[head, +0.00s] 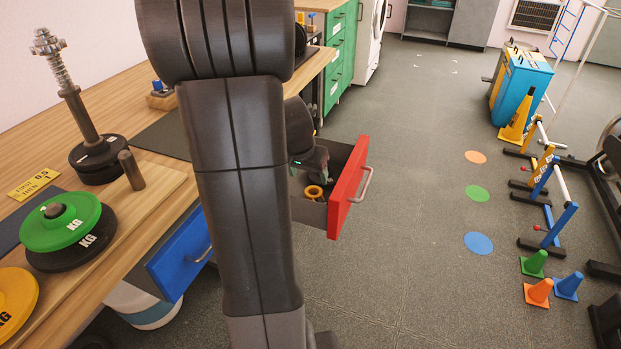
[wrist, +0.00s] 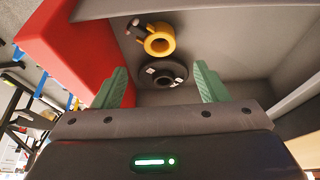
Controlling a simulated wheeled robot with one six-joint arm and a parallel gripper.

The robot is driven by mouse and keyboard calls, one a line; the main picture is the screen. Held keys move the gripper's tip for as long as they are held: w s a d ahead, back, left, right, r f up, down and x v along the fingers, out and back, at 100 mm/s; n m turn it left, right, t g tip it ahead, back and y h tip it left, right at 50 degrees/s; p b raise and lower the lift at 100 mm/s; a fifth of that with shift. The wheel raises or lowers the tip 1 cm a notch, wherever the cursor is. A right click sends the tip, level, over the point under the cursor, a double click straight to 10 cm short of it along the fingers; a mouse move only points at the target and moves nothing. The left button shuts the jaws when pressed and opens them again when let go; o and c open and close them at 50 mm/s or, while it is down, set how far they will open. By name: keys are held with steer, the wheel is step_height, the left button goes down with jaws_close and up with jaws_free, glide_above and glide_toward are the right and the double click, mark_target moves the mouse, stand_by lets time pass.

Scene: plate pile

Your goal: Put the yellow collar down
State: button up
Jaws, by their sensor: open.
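The yellow collar (wrist: 160,40) lies on the floor of the red-fronted drawer (head: 344,190), beyond my fingertips in the wrist view. In the head view the collar (head: 314,192) shows as a small yellow ring inside the drawer. My gripper (wrist: 160,85) is open, with its green fingers apart and nothing between them touching the collar. It is over the open drawer, and my arm hides much of it in the head view. A dark round piece (wrist: 162,73) lies beside the collar, nearer to my fingers.
The drawer's red front (wrist: 75,40) stands close on the left in the wrist view. A blue drawer (head: 180,255) is partly open below the wooden bench. Green and black plates (head: 60,222) lie on the bench.

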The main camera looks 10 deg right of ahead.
steer(key=shift+v, duration=1.15)
